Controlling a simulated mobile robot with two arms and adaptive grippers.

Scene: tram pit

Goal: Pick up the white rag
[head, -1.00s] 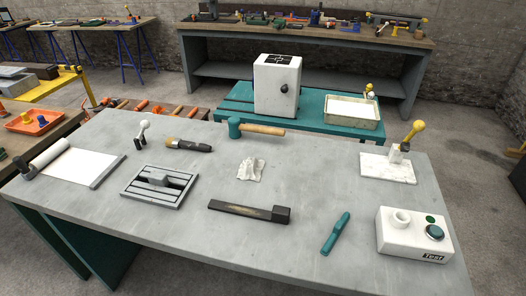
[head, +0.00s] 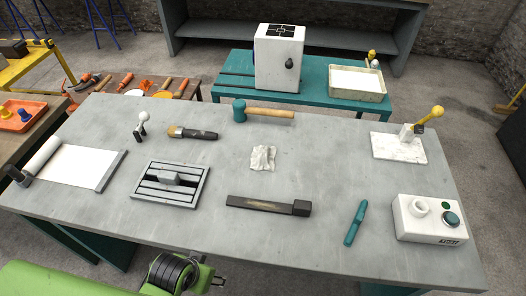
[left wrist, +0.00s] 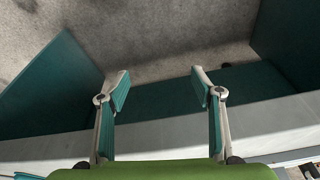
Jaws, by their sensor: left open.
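The white rag (head: 263,158) lies crumpled on the grey workbench (head: 330,165), near its middle. It lies apart from the tools around it. My left gripper (left wrist: 160,88) is open and empty in the left wrist view, its two fingers spread wide. In the head view, part of my green left arm and wrist comes in at the bottom left, in front of the bench's near edge and well short of the rag. The rag does not show in the left wrist view. My right gripper is not in view.
A teal-headed hammer (head: 262,113) lies behind the rag, a brush (head: 193,133) to its left. A dark bar (head: 268,205) lies in front, with a slotted plate (head: 170,183) at left. A teal tool (head: 355,222) and a white button box (head: 428,219) are at right.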

